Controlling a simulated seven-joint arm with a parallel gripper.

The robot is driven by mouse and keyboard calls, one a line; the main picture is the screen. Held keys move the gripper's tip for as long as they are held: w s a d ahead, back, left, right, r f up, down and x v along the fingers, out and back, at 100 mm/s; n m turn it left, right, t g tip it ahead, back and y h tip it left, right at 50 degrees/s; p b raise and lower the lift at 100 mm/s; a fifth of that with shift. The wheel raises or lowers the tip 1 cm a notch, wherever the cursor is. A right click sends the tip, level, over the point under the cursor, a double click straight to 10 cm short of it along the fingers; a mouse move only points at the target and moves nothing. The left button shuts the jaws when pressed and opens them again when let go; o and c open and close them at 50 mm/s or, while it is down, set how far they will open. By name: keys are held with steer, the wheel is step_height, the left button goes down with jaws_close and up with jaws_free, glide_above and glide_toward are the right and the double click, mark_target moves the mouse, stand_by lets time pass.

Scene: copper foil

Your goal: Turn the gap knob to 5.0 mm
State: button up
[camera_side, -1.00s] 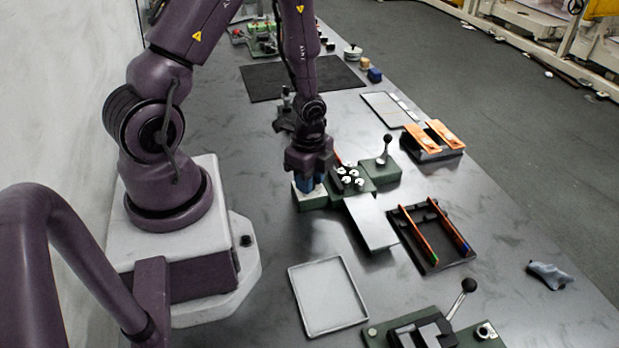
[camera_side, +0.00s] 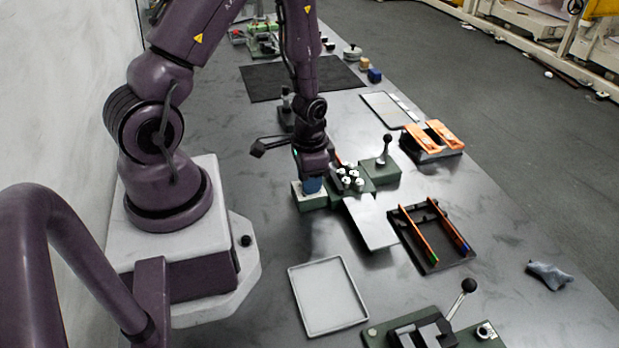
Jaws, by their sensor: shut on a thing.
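My gripper (camera_side: 313,176) points down from above and is shut on the knob. Its fingers and body hide the upper part of the knob. The knob's scale and any reading are too small to make out. Beside the block, to the right, stands a green machine with several white rollers (camera_side: 351,180) and a pale flat plate (camera_side: 370,221) in front of it.
A lever with a black ball (camera_side: 387,141) rises from a green base just right of the rollers. A black frame with orange rails (camera_side: 433,243) lies further right. A grey tray (camera_side: 328,296) lies in front. A blue-grey cloth (camera_side: 549,275) lies at the right edge.

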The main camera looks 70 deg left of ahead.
steer(key=n, duration=0.6)
steer(key=shift+n, duration=0.3)
steer(key=n, duration=0.6)
stand_by(0.4)
steer(key=o, duration=0.9)
steer(key=shift+r, duration=0.15)
step_height(320, 180, up, 13)
steer(key=shift+f, duration=0.15)
